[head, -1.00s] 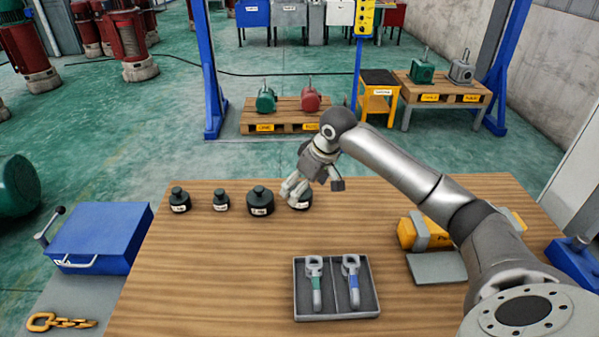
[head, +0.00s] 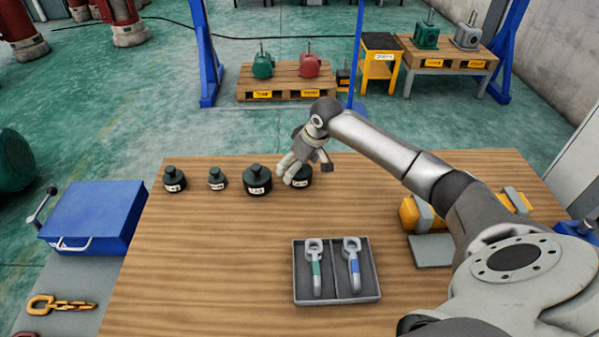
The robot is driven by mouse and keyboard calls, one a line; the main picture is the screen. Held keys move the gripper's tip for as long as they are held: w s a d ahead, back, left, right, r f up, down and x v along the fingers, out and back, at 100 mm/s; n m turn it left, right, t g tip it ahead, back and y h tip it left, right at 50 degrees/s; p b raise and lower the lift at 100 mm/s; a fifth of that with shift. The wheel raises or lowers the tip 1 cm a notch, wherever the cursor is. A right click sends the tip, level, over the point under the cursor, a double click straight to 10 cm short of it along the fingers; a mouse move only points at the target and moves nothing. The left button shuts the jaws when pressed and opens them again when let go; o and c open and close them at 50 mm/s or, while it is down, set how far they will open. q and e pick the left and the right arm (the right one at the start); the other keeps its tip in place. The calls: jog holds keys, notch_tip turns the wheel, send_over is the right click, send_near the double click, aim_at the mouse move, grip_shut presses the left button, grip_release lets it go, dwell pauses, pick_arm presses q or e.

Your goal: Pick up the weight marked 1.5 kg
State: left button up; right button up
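Several dark weights with white labels stand in a row along the far edge of the wooden table: one at far left (head: 174,182), a smaller one (head: 217,182), a larger one (head: 257,183) and a rightmost one (head: 301,182). The label markings are too small to read, so I cannot tell which is 1.5 kg. My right gripper (head: 305,169) is open, its fingers spread, at the rightmost weight and hiding its upper part. I cannot tell whether it touches that weight. My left gripper is out of view.
A grey tray (head: 298,296) with a green-marked and a blue-marked shackle lies on the table (head: 200,270). A yellow and grey part (head: 410,213) sits at right, partly behind my arm. A blue box (head: 95,215) is left of the table. The table's left-centre is clear.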

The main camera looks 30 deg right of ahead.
jog(key=shift+x, duration=1.3)
jog(key=shift+c, duration=0.4)
jog(key=c, duration=1.9)
jog(key=shift+w+d+r, duration=0.1)
jog(key=shift+r, duration=0.15)
grip_shut()
jog(key=shift+f, duration=0.1)
